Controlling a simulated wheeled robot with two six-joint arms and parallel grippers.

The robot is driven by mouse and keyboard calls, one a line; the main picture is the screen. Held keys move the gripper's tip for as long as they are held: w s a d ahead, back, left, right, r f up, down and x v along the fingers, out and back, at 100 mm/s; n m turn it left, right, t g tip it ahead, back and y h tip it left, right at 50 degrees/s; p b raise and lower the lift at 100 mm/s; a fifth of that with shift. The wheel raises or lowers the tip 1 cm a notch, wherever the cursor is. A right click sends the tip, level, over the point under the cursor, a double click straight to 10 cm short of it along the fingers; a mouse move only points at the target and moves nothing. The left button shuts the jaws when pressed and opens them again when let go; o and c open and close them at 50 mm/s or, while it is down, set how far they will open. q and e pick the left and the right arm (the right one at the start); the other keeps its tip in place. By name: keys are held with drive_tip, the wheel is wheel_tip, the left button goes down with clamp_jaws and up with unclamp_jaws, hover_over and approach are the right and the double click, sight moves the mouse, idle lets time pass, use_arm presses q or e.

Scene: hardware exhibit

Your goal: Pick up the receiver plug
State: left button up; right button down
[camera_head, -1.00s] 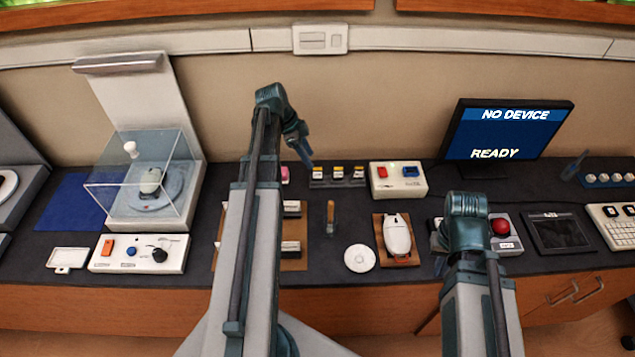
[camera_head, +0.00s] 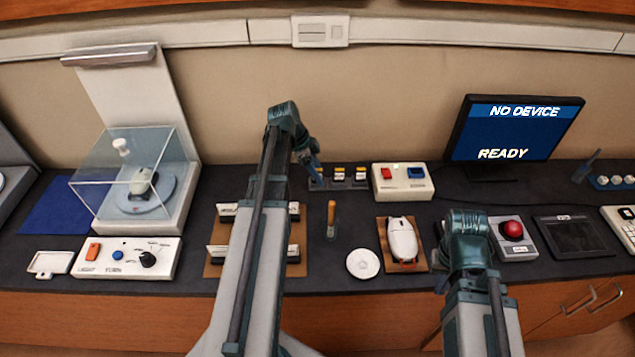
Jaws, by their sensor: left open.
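A dark rack (camera_head: 325,184) at the back middle of the counter holds small plug-like pieces with yellow and white labels (camera_head: 340,174). I cannot tell which of them, if any, is the receiver plug. My left gripper (camera_head: 316,174) points down at the left end of this rack and covers the piece there. It is open, and I cannot tell whether it touches anything.
Right of the rack is a white box (camera_head: 403,190) with red and blue buttons. In front are an orange-handled tool (camera_head: 331,214), a white disc (camera_head: 363,263) and a white mouse (camera_head: 402,238) on a brown board. A monitor (camera_head: 513,128) reads "NO DEVICE" and "READY".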

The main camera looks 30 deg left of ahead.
sight(318, 170)
use_arm(q)
drive_tip(key=shift+r, duration=0.1)
clamp_jaws()
idle(0.4)
wheel_tip(318, 170, up, 10)
drive_tip(key=p, duration=1)
drive_tip(key=shift+d, duration=0.15)
